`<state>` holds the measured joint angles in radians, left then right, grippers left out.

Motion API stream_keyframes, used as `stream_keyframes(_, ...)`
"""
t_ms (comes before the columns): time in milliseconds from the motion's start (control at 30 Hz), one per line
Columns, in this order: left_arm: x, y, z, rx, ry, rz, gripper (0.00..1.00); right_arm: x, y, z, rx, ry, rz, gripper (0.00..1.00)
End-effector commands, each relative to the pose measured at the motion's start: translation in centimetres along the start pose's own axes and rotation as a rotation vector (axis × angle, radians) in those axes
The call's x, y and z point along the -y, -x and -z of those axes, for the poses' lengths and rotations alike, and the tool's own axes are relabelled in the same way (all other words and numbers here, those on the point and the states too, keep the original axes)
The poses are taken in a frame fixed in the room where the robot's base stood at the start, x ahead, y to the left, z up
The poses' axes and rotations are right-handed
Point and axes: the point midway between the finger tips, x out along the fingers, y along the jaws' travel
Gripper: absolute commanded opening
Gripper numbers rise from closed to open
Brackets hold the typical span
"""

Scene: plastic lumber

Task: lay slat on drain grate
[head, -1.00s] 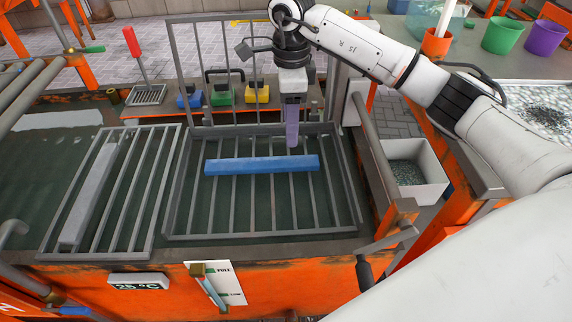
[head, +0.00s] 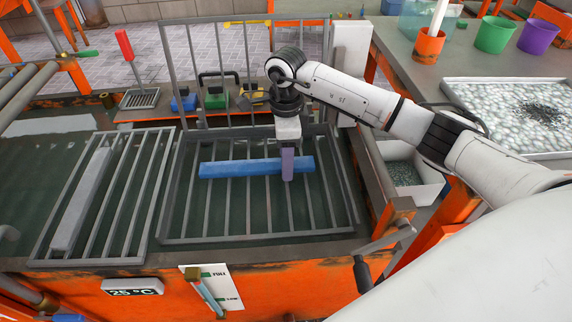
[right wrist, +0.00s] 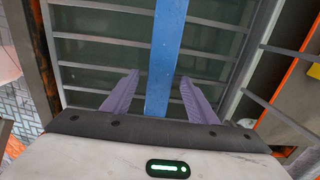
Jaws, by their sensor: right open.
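A long blue slat (head: 240,168) lies crosswise on the bars of a grey wire basket (head: 215,238) over dark green liquid. In the right wrist view the blue slat (right wrist: 166,60) runs between the two purple fingers of my right gripper (right wrist: 160,84). These fingers are apart, one on each side of the slat, with gaps to it. In the head view my right gripper (head: 287,175) points down at the slat's right part. A grey slat (head: 82,198) lies on a barred grate (head: 108,212) at left, which looks like the drain grate. My left gripper is out of view.
An upright barred frame (head: 163,60) stands at the basket's back edge. Behind are blue, green and yellow blocks (head: 215,100) with handles and a red-handled tool (head: 127,50). A white bin (head: 420,170) is to the right. The drain grate's right-hand bars are bare.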

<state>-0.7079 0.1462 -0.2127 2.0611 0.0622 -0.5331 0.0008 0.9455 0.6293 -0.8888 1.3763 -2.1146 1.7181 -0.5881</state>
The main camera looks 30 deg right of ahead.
Motion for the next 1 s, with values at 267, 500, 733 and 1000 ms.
stream_keyframes(267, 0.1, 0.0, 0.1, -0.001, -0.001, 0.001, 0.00, 0.0, 0.0, 0.0, 0.000, 0.000, 0.000, 0.14)
stream_keyframes(500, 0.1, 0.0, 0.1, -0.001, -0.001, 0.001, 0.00, 0.0, 0.1, 0.0, 0.001, 0.000, 0.001, 0.03)
stream_keyframes(733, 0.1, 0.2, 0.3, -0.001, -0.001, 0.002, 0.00, 0.1, 2.3, -0.1, 0.002, 0.002, 0.003, 0.03)
stream_keyframes(1000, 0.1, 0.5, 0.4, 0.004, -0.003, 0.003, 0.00, 0.1, 7.8, 0.0, 0.002, 0.001, 0.004, 0.03)
